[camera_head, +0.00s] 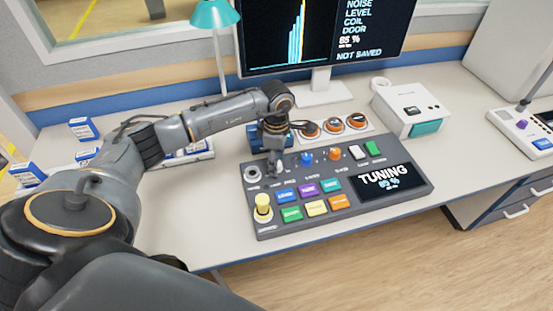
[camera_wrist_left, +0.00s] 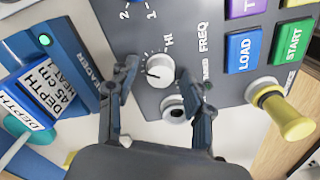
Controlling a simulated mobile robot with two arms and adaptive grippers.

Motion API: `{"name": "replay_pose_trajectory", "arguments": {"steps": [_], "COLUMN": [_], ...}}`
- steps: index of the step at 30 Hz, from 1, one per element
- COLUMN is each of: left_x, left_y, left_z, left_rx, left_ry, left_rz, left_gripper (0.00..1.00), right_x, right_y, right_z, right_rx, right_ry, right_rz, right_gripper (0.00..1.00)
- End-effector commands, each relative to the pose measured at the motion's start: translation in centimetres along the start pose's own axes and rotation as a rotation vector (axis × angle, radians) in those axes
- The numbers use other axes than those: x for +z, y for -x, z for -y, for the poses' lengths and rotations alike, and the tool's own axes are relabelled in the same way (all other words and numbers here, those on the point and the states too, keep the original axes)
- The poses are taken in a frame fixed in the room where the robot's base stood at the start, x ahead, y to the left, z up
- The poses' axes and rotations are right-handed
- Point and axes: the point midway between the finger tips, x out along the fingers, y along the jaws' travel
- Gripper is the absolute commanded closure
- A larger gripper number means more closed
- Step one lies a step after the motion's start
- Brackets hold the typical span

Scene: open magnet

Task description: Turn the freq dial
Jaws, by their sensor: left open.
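The freq dial (camera_wrist_left: 160,70) is a round pale knob with a dark pointer line, beside the printed words FREQ and HI. My left gripper (camera_wrist_left: 157,74) is open, with one finger on each side of the dial in the left wrist view. I cannot tell whether the fingers touch it. In the head view my left gripper (camera_head: 273,170) points down over the left part of the grey console (camera_head: 345,194) and hides the dial. The console's screen (camera_head: 384,181) reads TUNING 85 %. My right gripper is not in view.
A round socket (camera_wrist_left: 174,109) sits close below the dial. A yellow plunger (camera_head: 263,206) and several coloured buttons stand nearby. A blue knob (camera_head: 307,158) and an orange knob (camera_head: 334,154) lie to the right. A monitor (camera_head: 318,38) stands behind the console.

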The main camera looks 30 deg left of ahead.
Motion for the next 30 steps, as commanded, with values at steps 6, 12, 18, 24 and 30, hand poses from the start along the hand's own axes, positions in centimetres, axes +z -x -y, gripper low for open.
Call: {"name": "replay_pose_trajectory", "arguments": {"steps": [6, 12, 18, 24, 30], "left_x": [0.0, 0.0, 0.0, 0.0, 0.0], "left_y": [-0.3, -0.3, -0.3, -0.7, -0.5], "left_z": [0.0, 0.0, 0.0, -0.1, -0.1], "left_rx": [0.0, 0.0, 0.0, 0.003, 0.002], "left_ry": [0.0, 0.0, 0.0, -0.077, -0.227], "left_rz": [0.0, 0.0, 0.0, 0.0, -0.001], "left_gripper": [0.49, 0.69, 1.0, 1.0, 1.0], "right_x": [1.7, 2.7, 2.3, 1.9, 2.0], "right_y": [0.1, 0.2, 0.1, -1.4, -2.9], "right_z": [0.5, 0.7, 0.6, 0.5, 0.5], "right_rx": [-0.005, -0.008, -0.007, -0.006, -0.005], "right_ry": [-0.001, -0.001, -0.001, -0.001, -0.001], "right_rz": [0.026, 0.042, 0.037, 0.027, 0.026], "right_gripper": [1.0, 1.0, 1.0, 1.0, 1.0]}}
